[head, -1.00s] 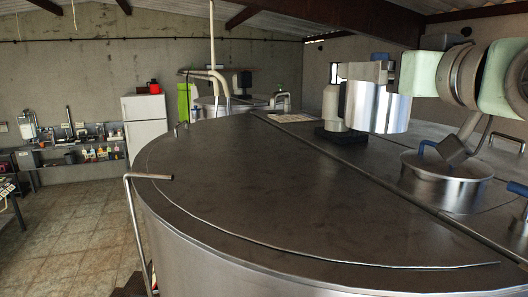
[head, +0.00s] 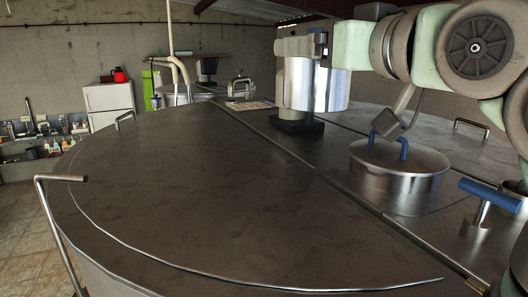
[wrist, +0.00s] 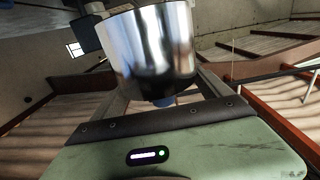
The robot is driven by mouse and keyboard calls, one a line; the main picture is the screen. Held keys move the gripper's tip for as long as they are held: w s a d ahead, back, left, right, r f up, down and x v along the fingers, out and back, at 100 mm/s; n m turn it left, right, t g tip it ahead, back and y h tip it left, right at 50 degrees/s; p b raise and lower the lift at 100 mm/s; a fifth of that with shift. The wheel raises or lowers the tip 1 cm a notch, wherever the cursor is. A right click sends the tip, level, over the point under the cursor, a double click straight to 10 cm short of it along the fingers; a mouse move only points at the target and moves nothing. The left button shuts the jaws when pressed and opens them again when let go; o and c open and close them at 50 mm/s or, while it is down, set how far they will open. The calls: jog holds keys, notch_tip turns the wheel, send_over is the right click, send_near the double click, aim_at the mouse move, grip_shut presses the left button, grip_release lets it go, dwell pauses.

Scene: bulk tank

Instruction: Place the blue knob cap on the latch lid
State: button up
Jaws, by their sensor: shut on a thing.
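My gripper is shut on the knob and holds the cap above the tank top.
The wide steel tank top (head: 190,180) is mostly clear at left. A dark base (head: 300,126) with a post stands near the cap, partly hidden by it. A blue T-handle (head: 488,195) rises right of the lid. A bent rail (head: 60,180) stands at the left edge.

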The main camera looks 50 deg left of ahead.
notch_tip(320, 180, down, 20)
jog(key=p, duration=0.4)
jog(key=shift+s, duration=0.2)
dwell(0.3)
jog(key=shift+f+b, duration=0.4)
jog(key=shift+f, duration=0.1)
jog(key=o, duration=1.3)
jog(key=shift+w+f, duration=0.1)
jog(key=shift+f, duration=0.05)
jog(key=shift+c, duration=0.2)
